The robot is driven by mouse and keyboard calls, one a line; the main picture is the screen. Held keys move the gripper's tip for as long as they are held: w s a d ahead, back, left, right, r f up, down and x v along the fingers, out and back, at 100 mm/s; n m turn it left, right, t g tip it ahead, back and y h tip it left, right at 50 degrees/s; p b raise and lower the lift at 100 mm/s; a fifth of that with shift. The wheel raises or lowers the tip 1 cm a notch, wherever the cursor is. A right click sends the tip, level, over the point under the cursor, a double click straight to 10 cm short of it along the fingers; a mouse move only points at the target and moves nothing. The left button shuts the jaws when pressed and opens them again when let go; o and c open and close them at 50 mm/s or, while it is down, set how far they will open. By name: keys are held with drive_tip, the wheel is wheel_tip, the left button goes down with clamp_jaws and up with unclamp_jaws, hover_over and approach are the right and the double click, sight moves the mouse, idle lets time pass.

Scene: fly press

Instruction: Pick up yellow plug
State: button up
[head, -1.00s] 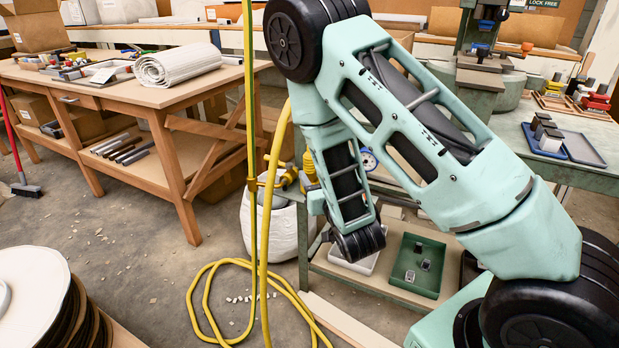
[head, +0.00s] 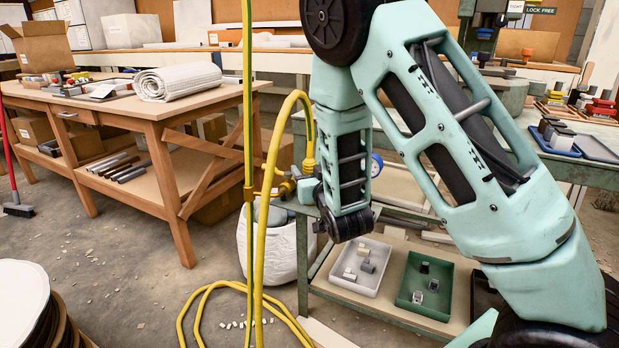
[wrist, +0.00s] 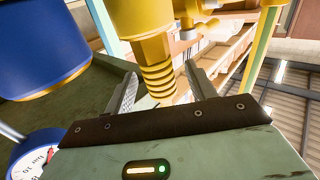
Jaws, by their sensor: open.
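The yellow plug (wrist: 157,78) has a ribbed end and hangs below a wider yellow body in the wrist view. My gripper (wrist: 164,86) is open, with one grey finger on each side of the ribbed end. I cannot tell whether either finger touches it. In the head view, yellow fittings (head: 309,163) sit at the end of the yellow hose (head: 262,220), beside my forearm; my gripper there is mostly hidden behind the arm.
A pressure gauge (wrist: 38,155) and a blue cylinder (wrist: 40,45) are close on the left of the wrist view. A white tray (head: 345,279) and a green tray (head: 449,300) lie on the low shelf. A wooden workbench (head: 150,111) stands at the left.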

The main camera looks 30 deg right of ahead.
drive_tip(key=shift+w+d, duration=0.15)
drive_tip(key=shift+w, duration=0.55)
drive_tip(key=shift+w+d, duration=0.15)
drive_tip(key=shift+w, duration=0.55)
drive_tip(key=c, duration=1.1)
